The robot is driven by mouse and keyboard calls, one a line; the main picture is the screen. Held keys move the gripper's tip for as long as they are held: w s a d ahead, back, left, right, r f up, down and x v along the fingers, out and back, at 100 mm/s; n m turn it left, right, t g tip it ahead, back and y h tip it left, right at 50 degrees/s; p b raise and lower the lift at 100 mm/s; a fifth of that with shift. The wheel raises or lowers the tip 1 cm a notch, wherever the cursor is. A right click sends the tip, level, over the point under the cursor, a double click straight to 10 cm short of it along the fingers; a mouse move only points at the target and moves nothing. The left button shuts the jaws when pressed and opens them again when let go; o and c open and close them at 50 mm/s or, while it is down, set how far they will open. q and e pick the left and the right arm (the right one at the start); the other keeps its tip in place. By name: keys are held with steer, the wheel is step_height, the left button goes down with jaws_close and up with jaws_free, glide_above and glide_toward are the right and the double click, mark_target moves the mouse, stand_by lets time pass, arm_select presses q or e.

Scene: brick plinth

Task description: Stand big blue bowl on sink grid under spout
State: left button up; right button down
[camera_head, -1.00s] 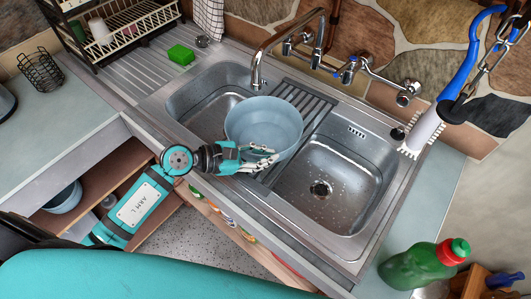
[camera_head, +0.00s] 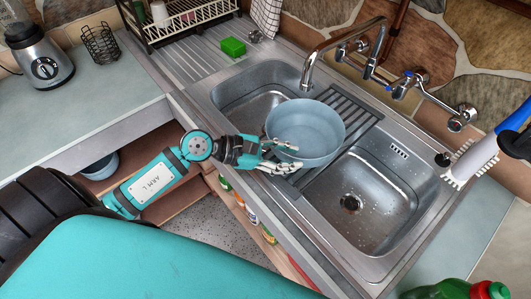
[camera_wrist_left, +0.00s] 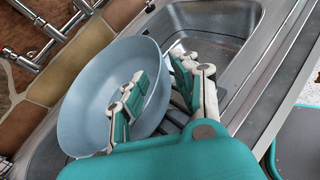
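The big blue bowl (camera_head: 318,125) stands upright on the dark ribbed sink grid (camera_head: 358,118) between the two basins, its left side over the left basin's edge. The spout (camera_head: 307,78) comes down at the bowl's back rim. My left gripper (camera_head: 290,158) is at the bowl's near rim, with one finger over the inside and the other outside. The fingers stand apart. The left wrist view shows the bowl (camera_wrist_left: 92,85) with its rim between the spread fingers (camera_wrist_left: 162,98); whether a finger touches the wall is unclear. My right gripper is not in view.
The right basin (camera_head: 365,190) is empty and wet. A green sponge (camera_head: 232,47) and a dish rack (camera_head: 190,22) are at the back left. A blender (camera_head: 42,60) is far left.

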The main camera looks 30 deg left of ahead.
arm_select(q)
steer(key=b+v, duration=0.2)
steer(key=v, duration=0.6)
steer(key=shift+a, duration=0.15)
stand_by(1.1)
